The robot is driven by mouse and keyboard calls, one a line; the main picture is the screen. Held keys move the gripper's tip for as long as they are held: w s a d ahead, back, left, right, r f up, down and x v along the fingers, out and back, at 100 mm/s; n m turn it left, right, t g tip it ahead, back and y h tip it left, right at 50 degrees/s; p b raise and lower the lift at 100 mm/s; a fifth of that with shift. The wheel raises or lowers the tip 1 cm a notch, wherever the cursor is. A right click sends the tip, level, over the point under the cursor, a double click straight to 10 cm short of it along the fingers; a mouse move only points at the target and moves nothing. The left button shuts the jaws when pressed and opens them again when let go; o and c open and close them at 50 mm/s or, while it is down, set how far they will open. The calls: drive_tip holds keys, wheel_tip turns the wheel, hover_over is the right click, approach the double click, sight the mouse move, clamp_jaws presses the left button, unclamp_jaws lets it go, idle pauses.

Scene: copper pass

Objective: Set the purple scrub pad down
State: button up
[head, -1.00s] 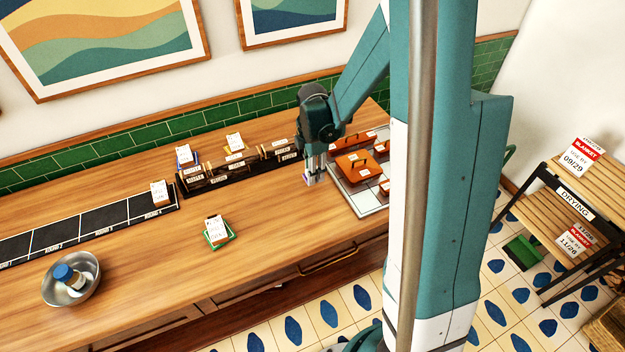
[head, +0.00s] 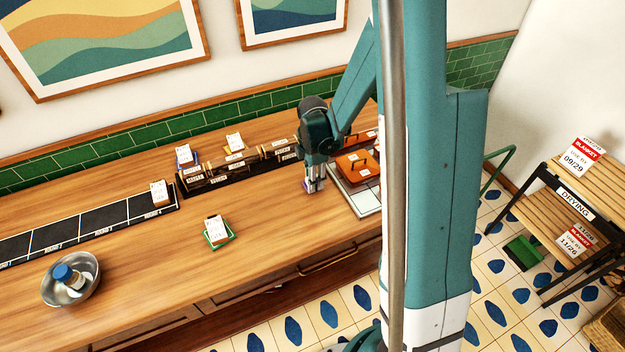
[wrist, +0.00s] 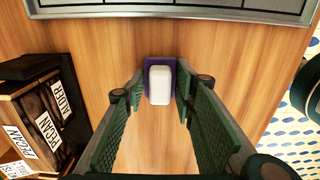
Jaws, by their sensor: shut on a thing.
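The purple scrub pad (wrist: 160,63) is between the fingertips of my gripper (wrist: 158,88) in the wrist view. It has a white block-like part on the side facing the camera. My gripper is shut on it, with a green finger against each side. In the head view my gripper (head: 315,187) is low over the wooden counter, left of the metal tray, and only a sliver of purple (head: 306,186) shows at the fingers. I cannot tell whether the pad touches the counter.
The metal tray (head: 369,208) with orange-brown handled blocks (head: 358,161) is just right of my gripper. Labelled wood boxes (wrist: 40,125) stand to the left. Bare counter (head: 270,215) lies in front.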

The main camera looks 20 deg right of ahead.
drive_tip(key=shift+f, duration=0.2)
drive_tip(key=o, duration=0.9)
drive_tip(key=shift+r, duration=0.1)
drive_tip(key=shift+r, duration=0.2)
drive_tip(key=shift+r+p, duration=0.3)
drive_tip(key=shift+r, duration=5.65)
